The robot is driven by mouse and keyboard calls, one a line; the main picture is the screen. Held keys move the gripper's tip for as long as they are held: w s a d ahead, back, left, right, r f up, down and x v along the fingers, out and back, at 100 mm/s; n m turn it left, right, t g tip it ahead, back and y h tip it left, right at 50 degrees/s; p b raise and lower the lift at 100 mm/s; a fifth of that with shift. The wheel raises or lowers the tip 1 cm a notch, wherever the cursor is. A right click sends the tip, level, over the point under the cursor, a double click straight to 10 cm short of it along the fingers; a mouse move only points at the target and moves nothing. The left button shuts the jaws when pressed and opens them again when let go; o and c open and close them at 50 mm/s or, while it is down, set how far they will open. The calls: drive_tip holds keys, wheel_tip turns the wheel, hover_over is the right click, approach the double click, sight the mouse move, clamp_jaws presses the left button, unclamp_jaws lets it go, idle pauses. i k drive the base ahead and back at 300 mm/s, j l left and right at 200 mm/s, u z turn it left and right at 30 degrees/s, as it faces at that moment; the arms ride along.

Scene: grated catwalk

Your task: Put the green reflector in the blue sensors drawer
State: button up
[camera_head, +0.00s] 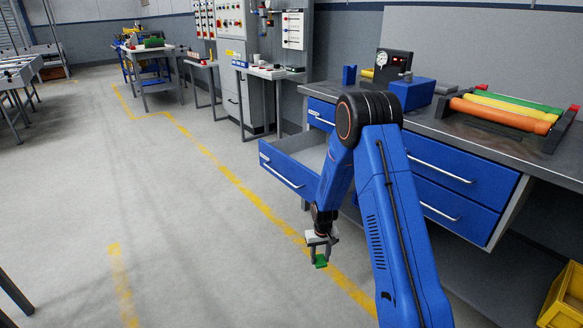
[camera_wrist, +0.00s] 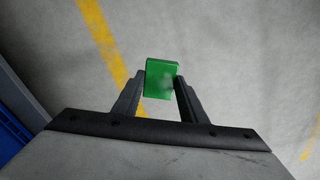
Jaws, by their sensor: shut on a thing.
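My gripper (camera_head: 320,250) is shut on the green reflector (camera_head: 321,261), a small green block. The wrist view shows the reflector (camera_wrist: 161,80) between the two dark fingertips (camera_wrist: 160,85), with bare floor below it. A blue drawer (camera_head: 286,171) stands pulled out from the workbench, up and to the left of my gripper in the head view. Its light inside (camera_head: 313,158) shows in part and looks empty there; my arm hides its right end. I cannot read any label on it. The reflector is outside the drawer, in front of the bench.
The workbench top (camera_head: 440,121) carries a black gauge box (camera_head: 393,66), a blue box (camera_head: 412,93) and a rack of coloured rollers (camera_head: 505,112). Shut blue drawers (camera_head: 450,180) lie right of my arm. A yellow bin (camera_head: 566,300) stands at lower right.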

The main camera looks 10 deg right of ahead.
sight(318, 169)
drive_tip(key=i+u, duration=0.25)
drive_tip(key=i, duration=0.2)
drive_tip(key=i+j+z, duration=0.25)
drive_tip(key=i+j, duration=1.45)
drive_tip(key=i, duration=0.1)
